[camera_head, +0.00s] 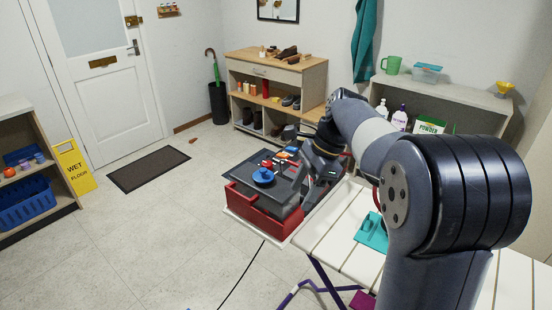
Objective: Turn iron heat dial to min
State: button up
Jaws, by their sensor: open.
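I cannot make out the iron's heat dial for certain. A teal piece with a raised handle-like part (373,231) lies flat on the white slatted board, partly cut off by my arm; I cannot tell whether it is the iron. My gripper (293,158) is open, at the far end of my arm, over the rear right part of a red toolbox (262,212) with a dark grey top. Small orange, red and dark items lie by the fingers, and their contact with them is unclear. A blue round piece (263,176) sits on the toolbox top, left of my gripper.
The white slatted board (332,243) stands on purple legs, with a dark cord on the floor beside it. Shelves with bottles (399,117) stand behind at right, a shoe cabinet (277,72) at the back. Floor at left is open, around a dark mat (149,168).

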aim_at(268, 164)
jog(key=i+j+z, duration=0.3)
jog(key=i+j, duration=0.4)
jog(key=i, duration=0.15)
